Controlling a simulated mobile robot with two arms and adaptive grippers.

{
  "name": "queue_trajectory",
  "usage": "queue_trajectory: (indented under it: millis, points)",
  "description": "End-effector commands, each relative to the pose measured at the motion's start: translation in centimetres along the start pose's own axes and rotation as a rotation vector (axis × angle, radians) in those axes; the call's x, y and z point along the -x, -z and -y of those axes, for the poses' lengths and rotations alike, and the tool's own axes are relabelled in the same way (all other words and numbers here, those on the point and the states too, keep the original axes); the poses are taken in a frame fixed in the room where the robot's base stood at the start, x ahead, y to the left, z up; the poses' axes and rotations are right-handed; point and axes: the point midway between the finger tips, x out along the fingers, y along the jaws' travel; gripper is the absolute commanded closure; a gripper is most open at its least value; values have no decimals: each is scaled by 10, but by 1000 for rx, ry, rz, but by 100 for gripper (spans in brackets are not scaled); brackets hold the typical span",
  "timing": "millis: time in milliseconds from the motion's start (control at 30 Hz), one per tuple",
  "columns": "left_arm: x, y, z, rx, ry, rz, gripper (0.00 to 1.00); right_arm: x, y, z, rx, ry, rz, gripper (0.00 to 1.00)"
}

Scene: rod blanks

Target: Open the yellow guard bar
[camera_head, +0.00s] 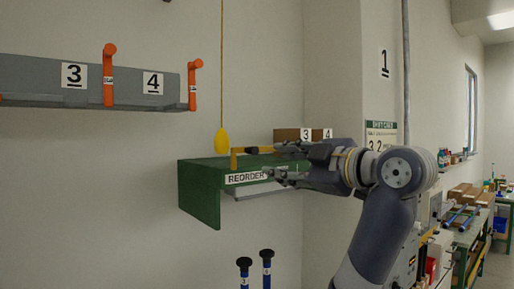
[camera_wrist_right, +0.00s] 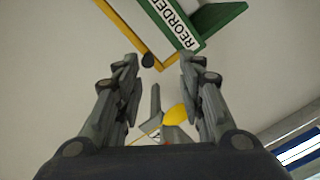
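The yellow guard bar (camera_head: 252,150) runs along the top front of the green box shelf marked REORDER (camera_head: 200,195), with a short upright part at its left end. In the right wrist view the bar (camera_wrist_right: 122,32) slants across the top, near a dark round end piece. My right gripper (camera_head: 277,161) is at the front of the shelf, close to the bar. In the wrist view its two fingers (camera_wrist_right: 155,75) are spread, with nothing held between them. Whether a finger touches the bar cannot be told. My left gripper is not in view.
A yellow pull knob (camera_head: 222,141) hangs on a cord left of the bar. A grey rack (camera_head: 40,80) with orange posts is on the left wall. Blue rods with black caps (camera_head: 267,262) stand below. Brown boxes (camera_head: 288,135) sit behind the bar.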

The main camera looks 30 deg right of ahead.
Motion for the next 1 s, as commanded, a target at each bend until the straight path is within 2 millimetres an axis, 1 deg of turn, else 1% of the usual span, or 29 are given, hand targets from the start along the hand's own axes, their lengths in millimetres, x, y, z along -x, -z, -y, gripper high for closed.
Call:
queue_trajectory:
  millis: [33,100,167,233,367,600,700,833,1000]
  points:
    - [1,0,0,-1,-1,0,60,9,6,-9,14,-16,-13,64]
    - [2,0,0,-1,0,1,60,15,9,-15,27,-26,-23,64]
    - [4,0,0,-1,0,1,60,15,11,-17,33,-29,-27,64]
    - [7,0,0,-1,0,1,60,10,12,-19,33,-28,-29,64]
    - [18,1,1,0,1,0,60,-11,14,-19,31,-25,-28,64]
    - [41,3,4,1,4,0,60,-58,15,-21,29,-25,-28,64]
    - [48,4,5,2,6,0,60,-72,15,-22,29,-27,-28,64]
    - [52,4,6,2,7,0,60,-85,14,-21,30,-29,-27,64]
    - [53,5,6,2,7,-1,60,-90,14,-20,33,-31,-27,64]
